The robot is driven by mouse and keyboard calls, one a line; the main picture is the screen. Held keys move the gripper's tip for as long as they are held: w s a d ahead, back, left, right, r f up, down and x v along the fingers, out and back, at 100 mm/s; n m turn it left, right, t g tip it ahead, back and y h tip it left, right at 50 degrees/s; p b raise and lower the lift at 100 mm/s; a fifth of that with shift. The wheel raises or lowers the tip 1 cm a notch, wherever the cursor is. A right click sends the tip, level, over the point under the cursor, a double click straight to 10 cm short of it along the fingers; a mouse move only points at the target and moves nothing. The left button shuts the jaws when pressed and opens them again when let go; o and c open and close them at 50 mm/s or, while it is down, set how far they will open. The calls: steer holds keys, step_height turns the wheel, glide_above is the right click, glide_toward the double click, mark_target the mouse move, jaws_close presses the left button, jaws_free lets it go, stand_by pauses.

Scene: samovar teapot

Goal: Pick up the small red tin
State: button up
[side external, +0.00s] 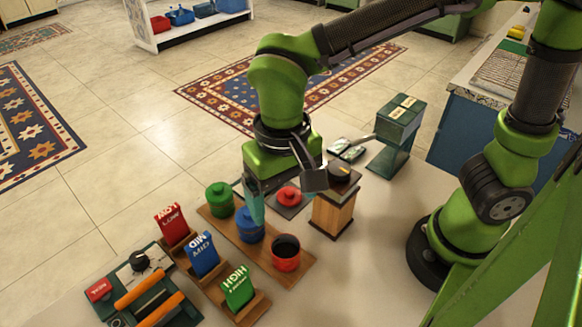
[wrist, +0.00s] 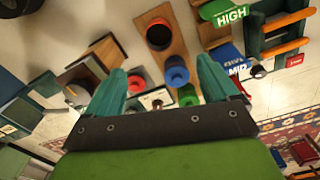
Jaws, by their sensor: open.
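The small red tin (side external: 289,195) is round with a knobbed lid and sits on a dark square plate (side external: 296,210) behind the wooden board. In the wrist view the red tin (wrist: 136,84) shows between the fingers, near the left one, partly hidden. My gripper (side external: 258,208) points down over the board, to the left of the red tin, close to the blue tin (side external: 250,224). Its teal fingers in the wrist view (wrist: 160,64) are spread apart with nothing held between them.
A green tin (side external: 220,198) and an open red-and-black pot (side external: 286,252) stand on the wooden board (side external: 262,268). A wooden grinder-like box (side external: 333,213) stands right of the red tin. LOW, MID and HIGH blocks (side external: 204,254) are at left. A green box (side external: 400,118) stands behind.

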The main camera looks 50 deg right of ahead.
mark_target(286, 252)
steer(key=f, duration=1.6)
steer(key=shift+d+f, duration=0.2)
steer(key=shift+f, duration=0.1)
steer(key=c, duration=1.1)
steer(key=shift+w+r, duration=0.1)
steer(key=shift+c, duration=0.2)
